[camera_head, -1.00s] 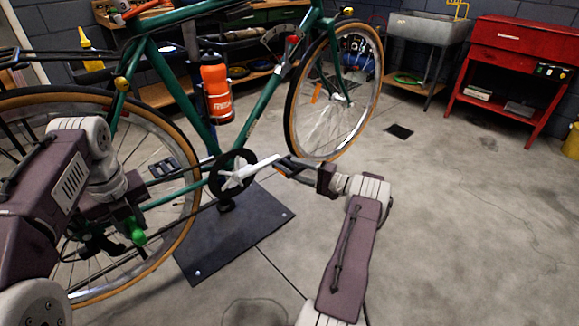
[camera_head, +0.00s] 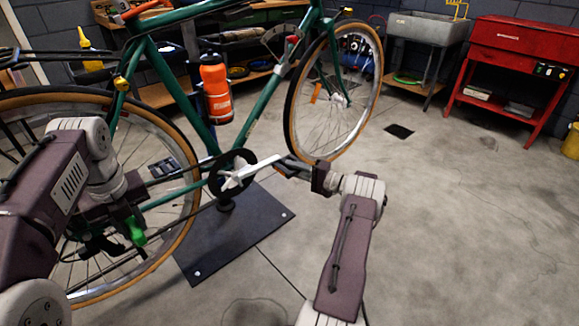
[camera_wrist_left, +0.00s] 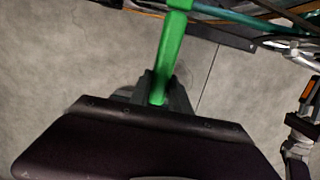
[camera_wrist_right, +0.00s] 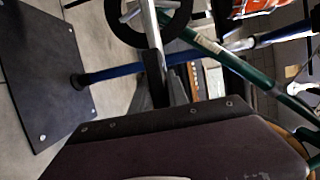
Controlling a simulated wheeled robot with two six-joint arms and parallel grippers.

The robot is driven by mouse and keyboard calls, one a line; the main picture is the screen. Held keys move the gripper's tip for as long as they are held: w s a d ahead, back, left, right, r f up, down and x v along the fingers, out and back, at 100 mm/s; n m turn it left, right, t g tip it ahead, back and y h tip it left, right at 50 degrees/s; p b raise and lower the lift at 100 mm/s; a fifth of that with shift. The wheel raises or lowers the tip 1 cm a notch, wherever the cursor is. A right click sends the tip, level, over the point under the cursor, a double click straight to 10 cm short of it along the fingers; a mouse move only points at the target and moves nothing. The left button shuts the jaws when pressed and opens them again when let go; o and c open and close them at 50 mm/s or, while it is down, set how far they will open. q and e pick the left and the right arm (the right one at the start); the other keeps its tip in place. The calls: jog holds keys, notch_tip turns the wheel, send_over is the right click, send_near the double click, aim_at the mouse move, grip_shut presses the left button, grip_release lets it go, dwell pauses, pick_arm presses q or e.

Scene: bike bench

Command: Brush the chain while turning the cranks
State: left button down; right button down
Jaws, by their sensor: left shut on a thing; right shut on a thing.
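A green bike stands with its chainring (camera_head: 232,173) and pale crank arm (camera_head: 262,165) in the middle of the head view. The crank arm points right, toward a pedal (camera_head: 285,168). My right gripper (camera_head: 310,175) is shut on that pedal; its fingers show in the right wrist view (camera_wrist_right: 160,92), below the chainring (camera_wrist_right: 150,18). My left gripper (camera_head: 125,212) is shut on a green-handled brush (camera_head: 137,234) beside the rear wheel. The handle (camera_wrist_left: 172,50) rises between its fingers in the left wrist view. The brush's bristles and their contact with the chain cannot be made out.
The bike rests over a dark base plate (camera_head: 235,240) on the floor. An orange bottle (camera_head: 216,92) is on the frame. A red tool cabinet (camera_head: 510,65) and grey sink (camera_head: 428,30) stand at the back right.

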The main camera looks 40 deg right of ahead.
pick_arm(q)
jog(key=shift+f, duration=0.3)
dwell(0.5)
